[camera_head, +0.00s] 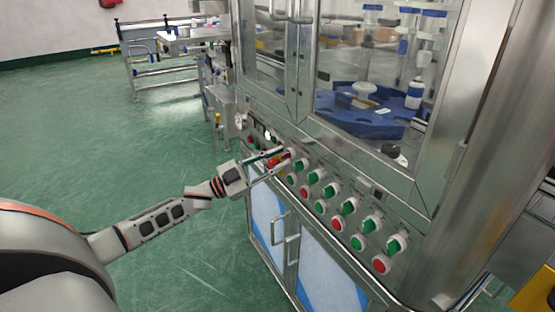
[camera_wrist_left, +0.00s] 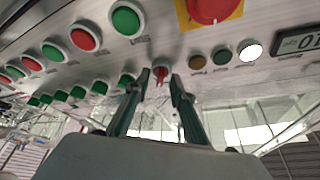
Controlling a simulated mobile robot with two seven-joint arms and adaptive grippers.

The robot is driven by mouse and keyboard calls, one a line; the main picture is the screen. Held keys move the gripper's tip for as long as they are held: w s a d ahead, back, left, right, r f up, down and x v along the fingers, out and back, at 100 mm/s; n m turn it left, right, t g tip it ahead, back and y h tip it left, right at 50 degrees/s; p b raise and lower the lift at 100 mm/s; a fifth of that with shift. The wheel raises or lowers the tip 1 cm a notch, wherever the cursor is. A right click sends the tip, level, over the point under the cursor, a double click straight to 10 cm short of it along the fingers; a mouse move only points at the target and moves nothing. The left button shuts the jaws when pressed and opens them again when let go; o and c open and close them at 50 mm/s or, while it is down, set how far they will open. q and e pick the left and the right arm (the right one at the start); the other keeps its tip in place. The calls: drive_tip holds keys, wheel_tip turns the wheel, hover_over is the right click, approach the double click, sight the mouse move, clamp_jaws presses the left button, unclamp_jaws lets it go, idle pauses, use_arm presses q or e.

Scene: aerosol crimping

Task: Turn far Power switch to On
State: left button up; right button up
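The Power switch is most likely the red rotary knob (camera_wrist_left: 160,75) between my left gripper's fingertips in the wrist view; its label is not readable. My left gripper (camera_wrist_left: 161,80) has its two dark fingers apart, one on each side of this knob, with a narrow gap visible. In the head view my left gripper (camera_head: 283,160) reaches the upper far part of the sloping control panel (camera_head: 340,187). There the fingers partly hide the knobs around them. My right gripper is not in view.
A large red button on a yellow plate (camera_wrist_left: 215,8) is close to the fingers. Small lamps, including a lit white one (camera_wrist_left: 250,50), and a display (camera_wrist_left: 298,40) are beside it. Rows of green and red buttons and green knobs (camera_head: 349,206) fill the panel. Cabinet handles (camera_head: 292,250) protrude below.

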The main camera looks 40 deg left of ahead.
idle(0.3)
use_arm(q)
drive_tip(key=v, duration=1.2)
drive_tip(key=s+d+f+n+g+y+p, duration=0.1)
drive_tip(key=s+d+f+n+y+p, duration=0.25)
drive_tip(key=d+f, duration=0.4)
drive_tip(key=s+d+f+n+y+p, duration=0.2)
drive_tip(key=s+d+f+n+y, duration=0.1)
drive_tip(key=s+d+f, duration=0.4)
drive_tip(key=s+d+f+n+g+y+p, duration=0.1)
drive_tip(key=s+d+f+g+p, duration=0.1)
drive_tip(key=s+d, duration=0.5)
drive_tip(key=s+d+f+n+g+y+p, duration=0.1)
drive_tip(key=s+d+f+g+y+p, duration=0.1)
drive_tip(key=s+d+f+g, duration=0.2)
drive_tip(key=s+d, duration=0.3)
drive_tip(key=d, duration=0.1)
drive_tip(key=shift+s+n+p, duration=0.3)
drive_tip(key=shift+n+p, duration=0.05)
drive_tip(key=shift+p, duration=0.05)
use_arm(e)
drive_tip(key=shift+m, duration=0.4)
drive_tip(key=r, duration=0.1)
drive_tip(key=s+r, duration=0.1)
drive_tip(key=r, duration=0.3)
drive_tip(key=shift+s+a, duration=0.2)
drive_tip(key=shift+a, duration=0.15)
